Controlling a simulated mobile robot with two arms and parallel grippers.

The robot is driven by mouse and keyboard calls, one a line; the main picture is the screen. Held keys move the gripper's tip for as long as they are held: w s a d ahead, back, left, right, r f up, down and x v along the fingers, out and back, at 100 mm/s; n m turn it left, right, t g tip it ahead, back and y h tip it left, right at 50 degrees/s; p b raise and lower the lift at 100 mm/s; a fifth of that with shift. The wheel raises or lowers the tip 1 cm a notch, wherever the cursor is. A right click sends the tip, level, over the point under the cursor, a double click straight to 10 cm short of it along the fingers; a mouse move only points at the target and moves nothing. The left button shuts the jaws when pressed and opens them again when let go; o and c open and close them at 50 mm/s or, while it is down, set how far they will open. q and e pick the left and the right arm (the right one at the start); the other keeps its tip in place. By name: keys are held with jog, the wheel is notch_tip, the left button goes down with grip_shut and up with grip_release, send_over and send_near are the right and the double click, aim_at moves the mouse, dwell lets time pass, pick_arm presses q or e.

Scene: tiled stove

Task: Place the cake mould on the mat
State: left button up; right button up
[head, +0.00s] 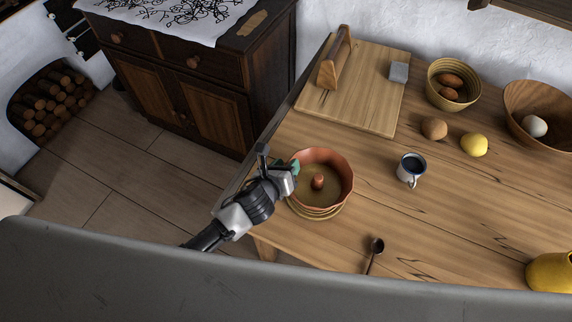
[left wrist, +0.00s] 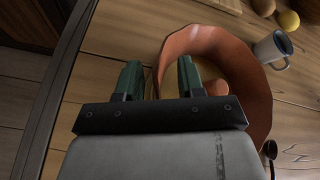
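The cake mould (head: 338,187) is a terracotta, fluted round mould with a centre tube, upright near the table's left edge. A round straw-coloured mat (head: 318,214) shows below its near side; most of the mat is hidden by the mould. The mould appears to rest on it, though contact is hard to see. My left gripper (head: 292,170) is at the mould's left rim. In the left wrist view its green fingers (left wrist: 160,80) are apart, with the left wall of the mould (left wrist: 240,60) reaching between them and a gap visible. My right gripper is not in view.
A blue-white mug (head: 411,168) stands right of the mould, and a dark spoon (head: 375,252) lies in front. A cutting board (head: 360,95), a bowl (head: 432,92) and a lemon (head: 474,145) are farther back. The table edge is close on the left.

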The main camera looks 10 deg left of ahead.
pick_arm(q)
jog(key=v, duration=1.2)
dwell(0.3)
